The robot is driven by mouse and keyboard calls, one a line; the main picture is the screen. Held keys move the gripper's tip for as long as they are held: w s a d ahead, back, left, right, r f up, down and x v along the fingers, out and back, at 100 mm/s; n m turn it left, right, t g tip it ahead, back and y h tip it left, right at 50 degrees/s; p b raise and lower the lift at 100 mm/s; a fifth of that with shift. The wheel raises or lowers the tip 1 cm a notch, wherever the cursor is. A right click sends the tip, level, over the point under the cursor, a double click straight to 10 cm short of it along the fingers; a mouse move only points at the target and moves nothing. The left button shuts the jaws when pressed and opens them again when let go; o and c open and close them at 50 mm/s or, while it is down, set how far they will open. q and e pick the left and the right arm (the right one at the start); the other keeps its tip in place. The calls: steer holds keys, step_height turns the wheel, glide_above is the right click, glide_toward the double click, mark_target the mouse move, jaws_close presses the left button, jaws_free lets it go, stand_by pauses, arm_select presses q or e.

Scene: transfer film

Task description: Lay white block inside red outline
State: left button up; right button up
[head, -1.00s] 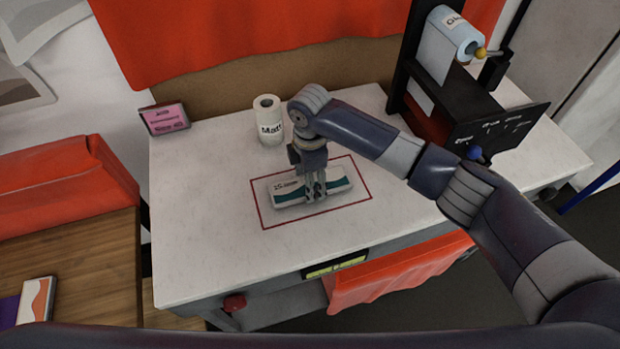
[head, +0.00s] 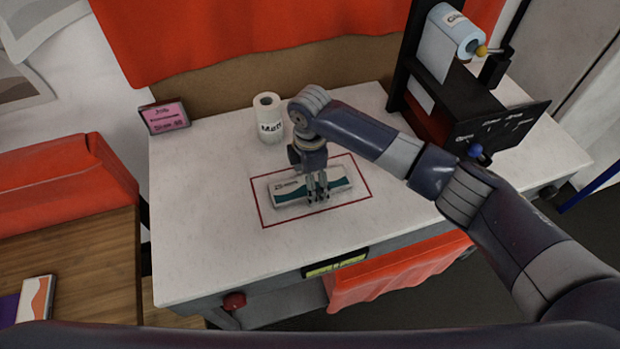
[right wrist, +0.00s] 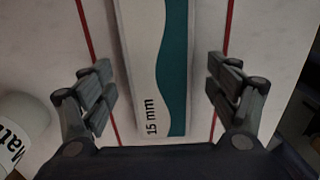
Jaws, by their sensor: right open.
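The white block (head: 290,190), with a teal wavy band, lies flat on the white table inside the red outline (head: 366,183). In the right wrist view the block (right wrist: 145,70) carries the text "15 mm", and a red line (right wrist: 84,25) runs along each side of it, apart from it. My right gripper (head: 318,196) points down over the block. In the right wrist view its fingers (right wrist: 160,95) are spread wide, one on each side of the block, with gaps between. My left gripper is not in view.
A white roll labelled "Matt" (head: 267,118) stands behind the outline. A pink sign (head: 166,116) stands at the table's back left corner. A black rack with a pale blue roll (head: 449,40) stands at the back right. The table's left part is clear.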

step_height(320, 180, up, 12)
stand_by(0.4)
